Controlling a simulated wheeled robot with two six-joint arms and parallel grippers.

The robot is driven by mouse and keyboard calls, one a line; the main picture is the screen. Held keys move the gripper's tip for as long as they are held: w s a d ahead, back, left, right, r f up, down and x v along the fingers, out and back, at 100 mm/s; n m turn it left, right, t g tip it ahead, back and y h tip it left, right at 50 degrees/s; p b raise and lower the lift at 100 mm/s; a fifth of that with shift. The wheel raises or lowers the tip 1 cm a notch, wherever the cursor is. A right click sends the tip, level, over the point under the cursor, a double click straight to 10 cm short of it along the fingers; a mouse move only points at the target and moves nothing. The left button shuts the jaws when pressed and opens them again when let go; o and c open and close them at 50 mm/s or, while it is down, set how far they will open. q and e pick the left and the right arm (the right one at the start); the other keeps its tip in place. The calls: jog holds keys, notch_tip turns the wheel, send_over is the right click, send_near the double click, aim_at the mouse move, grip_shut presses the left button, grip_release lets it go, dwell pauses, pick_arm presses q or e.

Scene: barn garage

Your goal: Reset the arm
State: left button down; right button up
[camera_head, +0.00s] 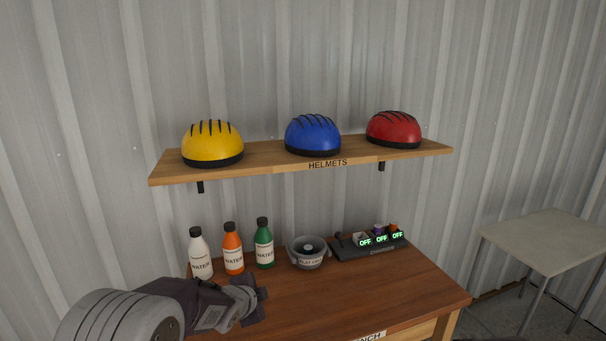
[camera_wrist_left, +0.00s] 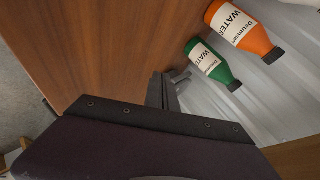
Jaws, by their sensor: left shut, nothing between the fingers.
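My left arm comes in from the lower left in the head view. My left gripper (camera_head: 254,299) is above the left part of the wooden bench (camera_head: 380,294), in front of the bottles. It is shut and empty. In the left wrist view the shut fingers (camera_wrist_left: 170,92) show over the brown bench top (camera_wrist_left: 100,50). My right gripper is not in view.
White (camera_head: 200,255), orange (camera_head: 233,249) and green (camera_head: 264,244) water bottles stand upright at the bench's back left. A grey bowl (camera_head: 308,256) and a dark switch panel (camera_head: 368,247) with "OFF" labels stand right of them. A helmet shelf (camera_head: 262,164) hangs above.

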pick_arm(q)
jog(key=s+a+f+n+g, duration=0.1)
jog(key=s+a+n, duration=0.1)
jog(key=s, duration=0.2)
jog(key=s+a+f+n+g+y, duration=0.1)
jog(key=s+a+f+n, duration=0.1)
jog(key=s+n, duration=0.1)
jog(key=s+a+f+n+g+y, duration=0.1)
jog(key=s+a+n, duration=0.1)
jog(key=s, duration=0.3)
jog(key=shift+s+a+f+n+g, duration=0.1)
jog(key=shift+s+f+n+g, duration=0.15)
jog(key=shift+n, duration=0.25)
jog(key=s+a+f+n+g, duration=0.15)
jog(key=s+n, duration=0.25)
jog(key=s, duration=0.4)
jog(key=s+f+n+g, duration=0.2)
jog(key=s+n+g, duration=0.1)
jog(key=s, duration=0.4)
notch_tip(320, 180, down, 11)
jog(key=s+g+b, duration=0.1)
jog(key=s+b, duration=0.1)
jog(key=b, duration=0.8)
notch_tip(320, 180, up, 15)
jog(key=p, duration=1.4)
jog(key=shift+d+p, duration=0.4)
jog(key=shift+d, duration=0.05)
